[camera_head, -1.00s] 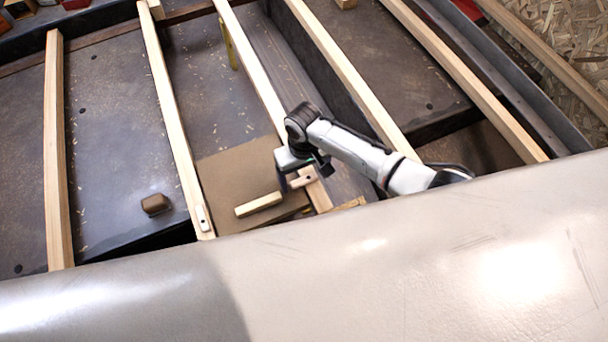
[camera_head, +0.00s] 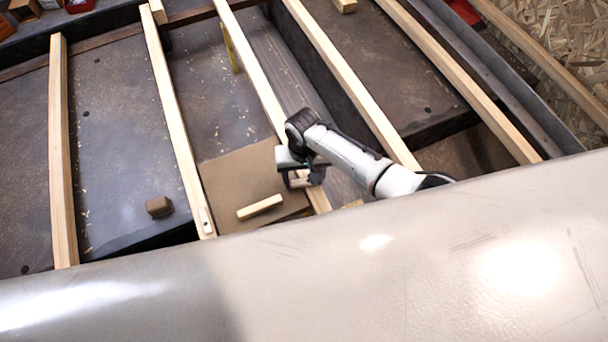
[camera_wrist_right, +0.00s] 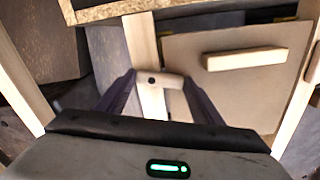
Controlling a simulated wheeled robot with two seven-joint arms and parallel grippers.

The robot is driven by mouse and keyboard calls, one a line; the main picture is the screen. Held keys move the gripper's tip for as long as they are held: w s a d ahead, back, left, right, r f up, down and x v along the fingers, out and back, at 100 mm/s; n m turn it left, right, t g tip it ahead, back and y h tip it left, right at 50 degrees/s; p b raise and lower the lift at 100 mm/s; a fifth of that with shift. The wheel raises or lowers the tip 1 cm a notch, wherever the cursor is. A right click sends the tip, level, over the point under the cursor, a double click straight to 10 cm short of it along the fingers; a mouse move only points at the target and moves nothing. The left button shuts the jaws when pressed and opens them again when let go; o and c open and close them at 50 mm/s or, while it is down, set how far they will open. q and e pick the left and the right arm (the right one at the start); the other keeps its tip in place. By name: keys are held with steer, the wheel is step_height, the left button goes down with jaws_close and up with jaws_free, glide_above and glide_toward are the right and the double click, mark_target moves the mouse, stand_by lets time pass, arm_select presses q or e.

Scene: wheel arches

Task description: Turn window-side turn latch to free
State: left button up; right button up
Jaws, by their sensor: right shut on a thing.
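A small pale wooden turn latch (camera_wrist_right: 172,81) with a dark pivot lies across a batten (camera_wrist_right: 149,50), its end reaching right toward the brown panel (camera_wrist_right: 225,90). My right gripper (camera_wrist_right: 158,82) is shut on this latch, one finger at each end in the right wrist view. In the head view my right gripper (camera_head: 303,182) covers most of the latch. The panel (camera_head: 235,178) carries a wooden bar (camera_head: 260,207). A second turn latch (camera_head: 205,220) sits on the batten left of the panel, lying along it. My left gripper is not in view.
Pale battens (camera_head: 62,150) run across the dark floor. A brown block (camera_head: 159,207) lies on the left. A large pale curved surface (camera_head: 400,260) fills the front, below my right arm. The space above the panel's left part is clear.

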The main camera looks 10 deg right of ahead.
steer(key=m+p, duration=0.1)
steer(key=m, duration=0.1)
steer(key=shift+w+r+m, duration=0.1)
steer(key=shift+m, duration=0.3)
steer(key=m, duration=0.3)
steer(key=m+p, duration=0.1)
steer(key=shift+w+d+m, duration=0.1)
steer(key=shift+w+m, duration=0.15)
steer(key=shift+m, duration=0.05)
steer(key=m, duration=0.4)
steer(key=shift+w+d+p, duration=0.15)
steer(key=shift+d+p, duration=0.1)
steer(key=shift+p, duration=0.05)
steer(key=shift+w+d+m, duration=0.1)
steer(key=shift+d+m, duration=0.05)
steer(key=shift+m, duration=1.35)
steer(key=o, duration=1)
steer(key=shift+d, duration=0.1)
steer(key=shift+o, duration=0.2)
